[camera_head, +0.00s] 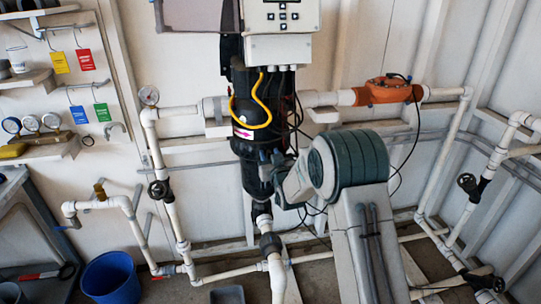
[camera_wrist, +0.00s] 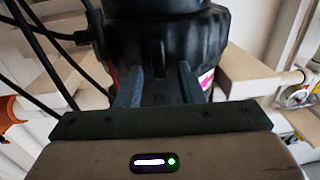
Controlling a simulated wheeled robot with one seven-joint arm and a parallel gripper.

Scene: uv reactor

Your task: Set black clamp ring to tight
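The black clamp ring (camera_head: 248,154) runs around the black reactor vessel (camera_head: 245,105), below its magenta arrow label, in the head view. In the wrist view the ribbed black ring (camera_wrist: 185,38) fills the top, and a narrow dark lug (camera_wrist: 157,62) stands out from it. My gripper (camera_wrist: 158,84) has its two fingers apart, one on each side of the lug, with gaps visible. I cannot tell whether either finger touches the ring. In the head view my gripper (camera_head: 268,160) is at the vessel's lower right side, and my arm hides part of it.
White pipes (camera_head: 180,225) run along the wall and floor. An orange fitting (camera_head: 387,91) is at the upper right. Black and yellow cables (camera_head: 262,98) hang by the vessel. A blue bucket (camera_head: 112,277) stands at the lower left. Shelves with gauges (camera_head: 32,123) are at the left.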

